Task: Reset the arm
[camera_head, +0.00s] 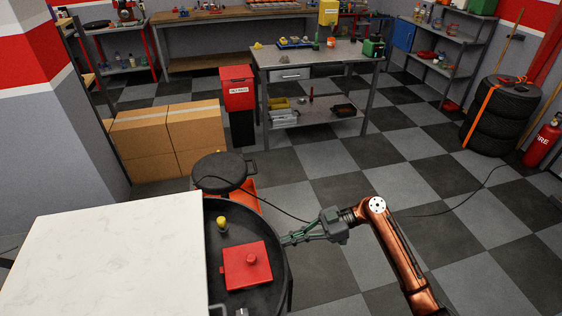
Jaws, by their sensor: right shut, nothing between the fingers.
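My right arm (400,258) is copper-coloured and comes in from the bottom right, bent at the elbow. Its gripper (285,240) points left, with its fingers shut and nothing between them. The fingertips are at the right rim of a round black table (275,284) in the picture; I cannot tell the height between them. A red square box with a knob (248,264) lies on the round table, below and left of the fingertips. A small yellow-topped object (222,223) stands behind it. My left gripper is not in view.
A white tabletop (110,255) fills the lower left. A black round stool (220,172) stands behind the round table. Cardboard boxes (165,140), a red bin (238,100), a metal workbench (318,58) and stacked tyres (497,115) stand farther back. The checkered floor at right is mostly free.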

